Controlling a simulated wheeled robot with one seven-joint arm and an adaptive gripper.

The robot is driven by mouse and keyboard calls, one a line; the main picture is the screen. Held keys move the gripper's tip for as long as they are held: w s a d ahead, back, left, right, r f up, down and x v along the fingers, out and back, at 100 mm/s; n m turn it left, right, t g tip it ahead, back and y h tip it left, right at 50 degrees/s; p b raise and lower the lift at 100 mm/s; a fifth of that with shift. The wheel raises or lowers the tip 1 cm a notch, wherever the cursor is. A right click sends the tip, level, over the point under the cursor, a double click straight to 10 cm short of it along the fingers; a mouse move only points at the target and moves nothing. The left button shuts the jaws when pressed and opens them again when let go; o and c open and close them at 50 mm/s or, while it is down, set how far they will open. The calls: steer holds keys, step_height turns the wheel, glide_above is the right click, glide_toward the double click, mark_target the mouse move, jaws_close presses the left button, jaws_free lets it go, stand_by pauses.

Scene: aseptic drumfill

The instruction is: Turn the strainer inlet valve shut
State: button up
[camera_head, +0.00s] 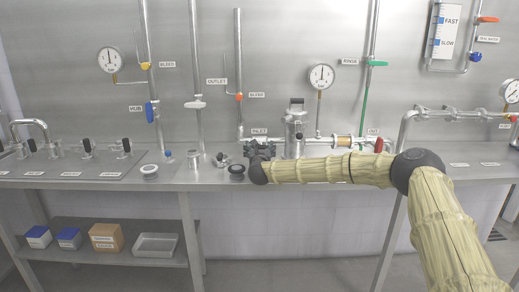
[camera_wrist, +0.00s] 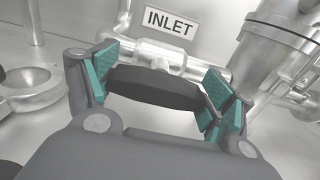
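The strainer (camera_head: 295,132) is an upright metal body on the bench against the back wall. The INLET label (camera_wrist: 169,22) is just above the inlet pipe (camera_wrist: 150,52), which shows left of the strainer body (camera_wrist: 270,45) in the wrist view. A black bar handle (camera_wrist: 155,88) lies in front of this pipe, roughly crosswise in the picture. My gripper (camera_wrist: 160,92) is spread wide, its teal pads at the two ends of the handle. Whether both pads touch it I cannot tell. In the head view my gripper (camera_head: 258,151) hides most of the handle.
A red handle (camera_head: 378,145) is at the strainer's right. A gauge (camera_head: 321,77) and a green-handled rinse pipe (camera_head: 376,64) rise behind.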

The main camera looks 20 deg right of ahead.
steer(key=shift+f+b, duration=0.15)
steer(key=shift+b, duration=0.55)
steer(key=shift+m+b, duration=0.4)
steer(key=shift+b, duration=0.1)
steer(key=m+b, duration=0.1)
steer(key=b, duration=0.2)
steer(key=shift+f+b, duration=0.2)
steer(key=shift+b, duration=0.1)
steer(key=m+b, duration=0.3)
steer(key=b, duration=0.4)
steer(key=shift+d+m, duration=0.15)
steer(key=shift+m, duration=0.15)
steer(key=m+b, duration=0.4)
steer(key=b, duration=0.5)
steer(key=shift+f, duration=0.1)
steer(key=m+b, duration=0.5)
steer(key=b, duration=0.4)
steer(key=shift+d+f+m+b, duration=0.1)
steer(key=shift+d+m+b, duration=0.05)
steer(key=shift+m+b, duration=0.2)
steer(key=m+b, duration=0.2)
steer(key=b, duration=0.2)
steer(key=shift+m, duration=0.35)
steer(key=shift+r+b, duration=0.25)
steer(key=shift+b, duration=0.05)
